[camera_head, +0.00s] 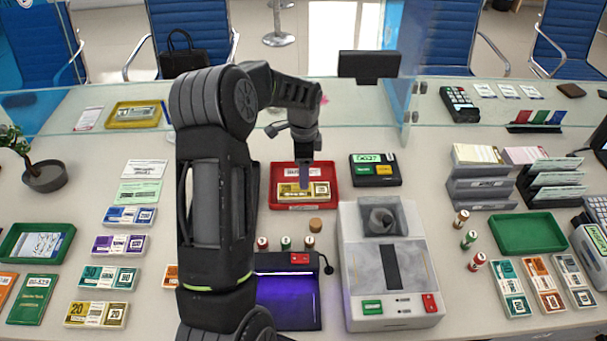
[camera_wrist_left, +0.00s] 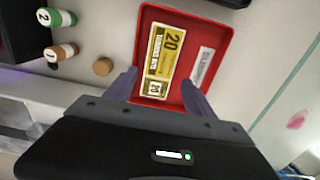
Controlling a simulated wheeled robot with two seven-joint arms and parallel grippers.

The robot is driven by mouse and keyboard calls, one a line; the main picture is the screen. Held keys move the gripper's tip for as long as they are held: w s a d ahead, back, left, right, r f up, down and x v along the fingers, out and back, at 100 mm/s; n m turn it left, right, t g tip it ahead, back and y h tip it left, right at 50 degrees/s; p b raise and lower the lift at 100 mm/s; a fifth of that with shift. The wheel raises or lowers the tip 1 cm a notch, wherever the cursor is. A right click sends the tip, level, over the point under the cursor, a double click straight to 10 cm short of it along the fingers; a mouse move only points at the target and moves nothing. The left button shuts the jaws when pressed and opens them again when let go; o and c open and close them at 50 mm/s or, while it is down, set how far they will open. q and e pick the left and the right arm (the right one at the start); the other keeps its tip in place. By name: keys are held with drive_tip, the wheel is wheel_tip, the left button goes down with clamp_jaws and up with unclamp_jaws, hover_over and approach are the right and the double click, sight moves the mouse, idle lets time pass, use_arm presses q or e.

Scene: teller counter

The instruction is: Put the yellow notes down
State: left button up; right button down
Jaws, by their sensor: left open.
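The yellow notes (camera_head: 289,192), a flat bundle marked 20, lie in the red tray (camera_head: 334,186) near the glass screen. In the left wrist view the notes (camera_wrist_left: 158,58) lie flat on the floor of the red tray (camera_wrist_left: 168,14). My left gripper (camera_head: 304,183) points down over the tray. In the left wrist view my left gripper (camera_wrist_left: 159,78) is open, with one finger on each side of the notes' near end. No finger visibly touches them. My right gripper is not in view.
The grey counting machine (camera_head: 388,268) stands nearer. Another yellow bundle (camera_head: 97,314) lies at front left.

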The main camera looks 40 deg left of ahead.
use_arm(q)
wheel_tip(320, 180, up, 5)
drive_tip(key=shift+f+p, duration=0.1)
drive_tip(key=shift+p, duration=0.9)
